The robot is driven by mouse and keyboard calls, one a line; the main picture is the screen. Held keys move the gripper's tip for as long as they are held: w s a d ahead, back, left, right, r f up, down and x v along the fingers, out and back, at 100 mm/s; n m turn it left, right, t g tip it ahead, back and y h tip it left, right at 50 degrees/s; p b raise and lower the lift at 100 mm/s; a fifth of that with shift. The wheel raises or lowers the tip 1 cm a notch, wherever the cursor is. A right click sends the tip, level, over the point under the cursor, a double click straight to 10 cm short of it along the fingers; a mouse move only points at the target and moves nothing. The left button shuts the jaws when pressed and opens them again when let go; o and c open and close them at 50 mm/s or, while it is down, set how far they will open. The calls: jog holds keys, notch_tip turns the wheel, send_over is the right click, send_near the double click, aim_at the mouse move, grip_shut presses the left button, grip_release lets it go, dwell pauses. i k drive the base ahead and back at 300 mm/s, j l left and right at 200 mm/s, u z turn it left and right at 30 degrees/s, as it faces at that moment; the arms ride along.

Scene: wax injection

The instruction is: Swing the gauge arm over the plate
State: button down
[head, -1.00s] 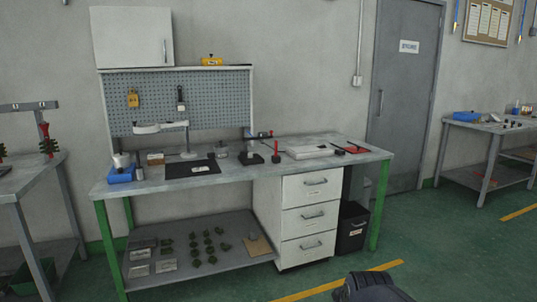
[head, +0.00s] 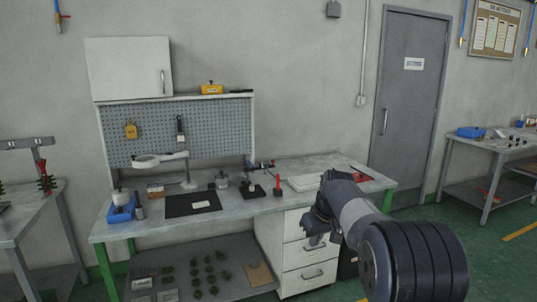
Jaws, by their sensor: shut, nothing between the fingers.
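A small dark stand with a horizontal arm, which looks like the gauge (head: 259,166), stands on the workbench right of centre. Its arm reaches right, toward a short dark post with a red part. A pale flat slab, which looks like the plate (head: 304,183), lies on the bench to the right of the stand. My gripper (head: 314,228) is shut and empty, in front of the bench's right half. It appears apart from the gauge, and my forearm hides part of the bench's right side and drawers. The fingertips are small and dark.
A magnifier lamp (head: 187,172), black mat (head: 180,211), metal pot (head: 222,181) and blue tray (head: 121,214) stand on the bench's left half. Red-and-black items (head: 360,176) lie at its right end. A pegboard (head: 215,125) rises behind. Another table is at far right.

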aim_at(261, 166)
jog(key=i, duration=0.85)
jog(key=i+u, duration=0.15)
jog(key=i, duration=0.7)
jog(key=i+l, duration=0.2)
jog(key=i, duration=0.65)
jog(key=i+l+u, duration=0.1)
jog(key=i, duration=0.7)
